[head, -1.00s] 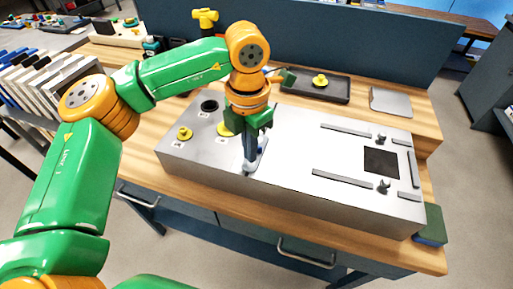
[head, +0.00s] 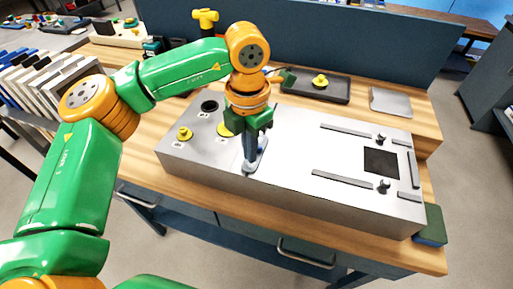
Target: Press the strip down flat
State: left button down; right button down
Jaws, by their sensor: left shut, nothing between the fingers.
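The silver duct box (head: 290,190) lies on the wooden bench. Several dark grey strips lie on its top: a long one near the front edge (head: 344,179), a long one at the back (head: 345,130), and shorter ones around a dark square opening (head: 380,161). I cannot tell which strip the task means. My left gripper (head: 250,167) points down over the middle-left of the box top, shut, with its tips at or just above the surface. A small pale blue-grey piece shows beside the tips, partly hidden by them. My right gripper is not in view.
Two upright pegs (head: 384,185) stand near the opening. A black tray (head: 315,88) with a yellow part and a grey plate (head: 391,101) lie behind. A green-blue block (head: 431,226) is at the right.

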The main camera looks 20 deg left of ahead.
pick_arm(q)
jog(key=shift+f+b, duration=0.75)
jog(key=shift+f, duration=0.1)
dwell(0.3)
jog(key=shift+r, duration=0.1)
dwell(0.3)
notch_tip(320, 180, up, 5)
jog(key=p, duration=0.4)
